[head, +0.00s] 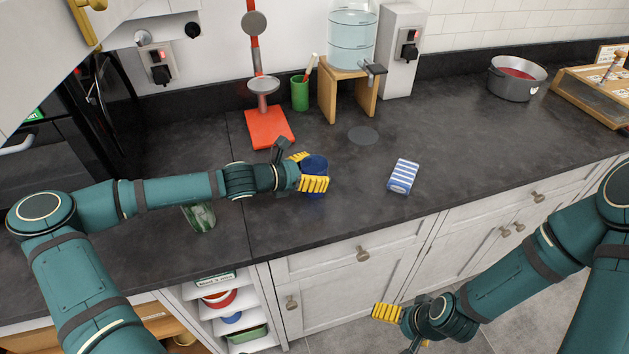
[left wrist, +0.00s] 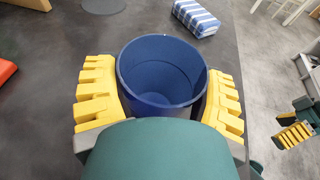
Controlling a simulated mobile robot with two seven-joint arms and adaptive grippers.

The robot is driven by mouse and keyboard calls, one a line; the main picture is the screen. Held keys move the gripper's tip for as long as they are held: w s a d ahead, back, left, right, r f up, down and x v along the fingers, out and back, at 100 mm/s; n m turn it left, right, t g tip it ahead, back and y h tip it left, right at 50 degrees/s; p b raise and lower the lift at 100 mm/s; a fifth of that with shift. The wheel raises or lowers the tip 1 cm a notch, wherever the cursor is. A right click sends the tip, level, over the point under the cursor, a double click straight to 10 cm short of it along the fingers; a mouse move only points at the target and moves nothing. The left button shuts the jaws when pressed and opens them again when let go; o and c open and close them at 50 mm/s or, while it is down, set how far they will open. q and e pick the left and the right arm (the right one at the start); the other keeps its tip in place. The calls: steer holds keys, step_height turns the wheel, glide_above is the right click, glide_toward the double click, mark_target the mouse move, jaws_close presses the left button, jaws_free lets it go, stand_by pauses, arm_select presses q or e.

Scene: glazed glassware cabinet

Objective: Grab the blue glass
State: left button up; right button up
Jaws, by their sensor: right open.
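The blue glass (head: 314,164) is a dark blue, open-topped cup over the dark worktop, left of centre in the head view. In the left wrist view, its round rim and empty inside (left wrist: 162,75) face the camera. My left gripper (head: 306,173) has its yellow ribbed fingers on opposite sides of the glass, close against its walls, and is shut on it. The glass looks upright; I cannot tell whether its base touches the worktop. My right gripper (head: 403,330) is open and empty, low in front of the cabinets.
A blue-and-white striped block (head: 403,176) lies right of the glass. A green glass (head: 200,217) is partly behind my left arm. A red-based stand (head: 269,128), green cup (head: 300,93) and water dispenser (head: 352,45) stand behind. A pot (head: 516,79) is far right.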

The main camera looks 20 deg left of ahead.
arm_select(q)
steer(key=c, duration=0.6)
steer(key=shift+o, duration=0.2)
steer(key=shift+r, duration=0.1)
